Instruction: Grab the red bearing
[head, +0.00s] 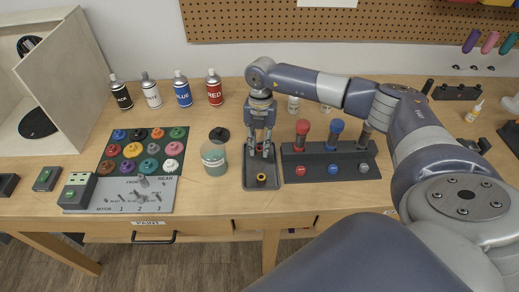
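My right gripper (259,152) points down over the back part of a small dark tray (248,182). Its fingers look apart, with nothing clearly seen between them. A small yellow-orange ring (262,177) lies in the tray, in front of the fingers. No part is clearly recognisable as a red bearing. A small red round piece (301,170) is at the left front of the dark rack (345,158), right of the gripper. A red-handled tool (302,128) stands upright behind it. My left gripper is not in view.
A blue-handled tool (335,130) stands in the rack. Spray cans, including a red can (214,88), stand behind. Bare wood (220,200) lies in front of the jar.

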